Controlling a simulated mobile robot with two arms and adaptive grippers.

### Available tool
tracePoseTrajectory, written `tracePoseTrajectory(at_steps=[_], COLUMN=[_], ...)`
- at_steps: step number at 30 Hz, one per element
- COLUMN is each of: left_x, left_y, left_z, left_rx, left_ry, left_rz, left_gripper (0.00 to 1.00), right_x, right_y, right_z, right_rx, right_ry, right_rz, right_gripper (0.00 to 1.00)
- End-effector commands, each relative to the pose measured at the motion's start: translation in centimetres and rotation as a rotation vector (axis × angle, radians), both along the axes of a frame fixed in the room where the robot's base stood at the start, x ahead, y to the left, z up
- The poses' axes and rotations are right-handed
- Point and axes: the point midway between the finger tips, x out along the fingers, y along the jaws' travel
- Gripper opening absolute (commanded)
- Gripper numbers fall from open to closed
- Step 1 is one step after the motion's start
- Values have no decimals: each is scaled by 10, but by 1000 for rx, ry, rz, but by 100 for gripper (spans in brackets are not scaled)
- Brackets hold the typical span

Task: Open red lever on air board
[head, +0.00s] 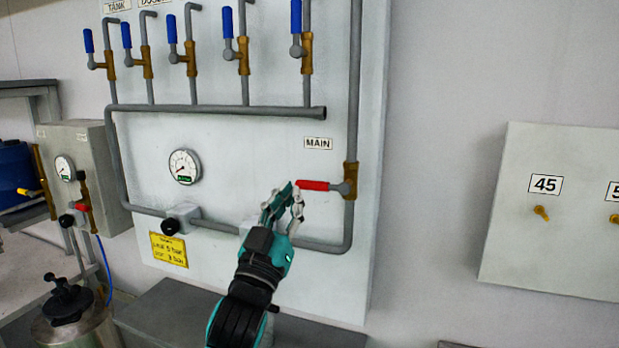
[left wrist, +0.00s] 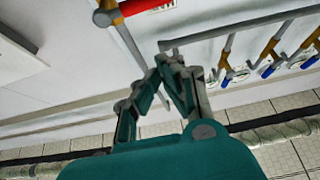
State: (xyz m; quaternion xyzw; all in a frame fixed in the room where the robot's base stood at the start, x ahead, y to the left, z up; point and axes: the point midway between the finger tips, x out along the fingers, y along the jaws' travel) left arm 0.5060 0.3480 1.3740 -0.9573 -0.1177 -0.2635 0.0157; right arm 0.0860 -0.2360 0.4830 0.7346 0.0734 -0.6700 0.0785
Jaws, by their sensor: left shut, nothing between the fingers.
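The red lever (head: 313,185) on the air board (head: 240,140) lies level and points left from its brass valve (head: 350,180). The valve sits on the right-hand pipe, below the MAIN label (head: 318,143). My left gripper (head: 289,191) is shut and empty, with its fingertips by the lever's free left end in the head view. In the left wrist view the red lever (left wrist: 145,5) shows at the top edge, apart from the closed fingertips (left wrist: 165,62). My right gripper is not in view.
Several blue levers (head: 296,17) stand upright along the top of the board. A pressure gauge (head: 184,166) and a yellow sign (head: 169,249) are on the board's left. A grey box (head: 85,150) hangs further left. A numbered panel (head: 560,220) is at the right, past bare wall.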

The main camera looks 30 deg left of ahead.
Motion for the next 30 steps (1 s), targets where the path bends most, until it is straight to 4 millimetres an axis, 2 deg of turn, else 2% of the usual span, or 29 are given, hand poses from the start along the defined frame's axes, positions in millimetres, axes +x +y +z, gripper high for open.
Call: tracePoseTrajectory(at_steps=[5, 16, 18, 21, 30], left_x=[20, 84, 86, 88, 89], left_y=[5, 22, 21, 22, 22], left_z=[17, 57, 35, 22, 10], left_rx=[1, 0, -4, -4, 0], left_ry=[-1, 0, 8, 5, 1], left_rz=[1, 0, 0, -1, 0], left_gripper=[0, 0, 0, 0, 0], right_x=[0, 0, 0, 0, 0], right_y=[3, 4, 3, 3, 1], right_z=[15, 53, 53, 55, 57], right_rx=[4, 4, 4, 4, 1], right_ry=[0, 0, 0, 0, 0], right_rz=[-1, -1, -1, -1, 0], right_gripper=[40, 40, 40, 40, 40])
